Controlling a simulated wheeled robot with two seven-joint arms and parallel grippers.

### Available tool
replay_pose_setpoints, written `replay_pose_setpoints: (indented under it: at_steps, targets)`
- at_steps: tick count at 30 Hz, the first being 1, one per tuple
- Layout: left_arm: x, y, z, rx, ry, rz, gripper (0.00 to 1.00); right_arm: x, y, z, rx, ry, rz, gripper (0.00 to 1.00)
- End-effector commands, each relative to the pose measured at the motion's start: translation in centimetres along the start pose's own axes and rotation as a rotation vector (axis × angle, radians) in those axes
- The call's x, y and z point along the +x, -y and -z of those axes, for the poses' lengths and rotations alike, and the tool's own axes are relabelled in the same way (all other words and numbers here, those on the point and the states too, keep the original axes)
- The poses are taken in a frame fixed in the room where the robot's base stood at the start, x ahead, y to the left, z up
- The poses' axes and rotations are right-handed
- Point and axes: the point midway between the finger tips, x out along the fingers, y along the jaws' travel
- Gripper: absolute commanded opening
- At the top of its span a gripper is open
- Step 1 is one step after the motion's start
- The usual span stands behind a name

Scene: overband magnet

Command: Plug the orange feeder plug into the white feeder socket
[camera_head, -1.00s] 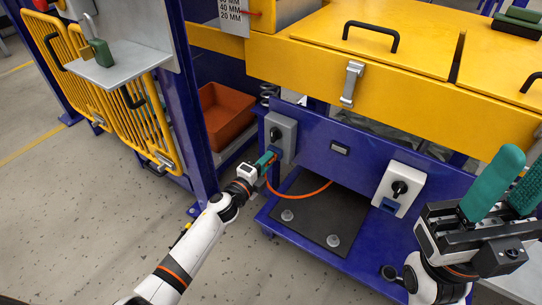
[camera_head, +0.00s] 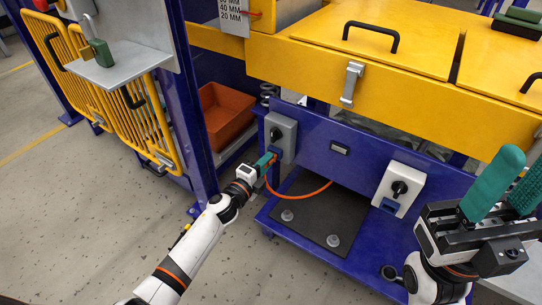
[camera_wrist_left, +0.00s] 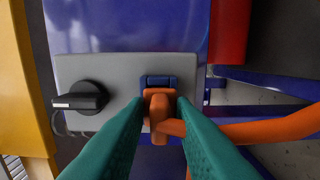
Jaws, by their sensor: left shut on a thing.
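The orange feeder plug (camera_wrist_left: 160,106) is at the blue inlet (camera_wrist_left: 168,81) of the grey socket box, which also shows in the head view (camera_head: 287,127). The plug touches the inlet or sits in it; how deep I cannot tell. My left gripper (camera_head: 267,162) is shut on the plug, one green finger on each side. An orange cable (camera_head: 305,194) runs from the plug in a loop to the right. The white feeder socket (camera_head: 394,195), with a black knob and a blue inlet, is on the blue frame further right. My right gripper (camera_head: 504,183) is open and empty at the right.
A dark mat (camera_head: 318,216) with round metal studs lies on the blue base below the sockets. A yellow housing (camera_head: 375,75) with lids overhangs them. A blue post (camera_head: 196,120) stands left of the grey box, and a brown-orange bin (camera_head: 226,113) sits behind it.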

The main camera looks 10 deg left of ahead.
Motion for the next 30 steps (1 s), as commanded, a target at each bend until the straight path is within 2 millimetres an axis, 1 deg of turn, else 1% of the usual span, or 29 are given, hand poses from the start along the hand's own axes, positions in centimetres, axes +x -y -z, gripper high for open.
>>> replay_pose_setpoints:
  at_steps: [30]
  targets:
    - [-4.1,-0.1,0.0,0.0,0.0,-0.001,0.0,-0.5,0.0,-0.1,0.005,-0.036,0.014,0.36]
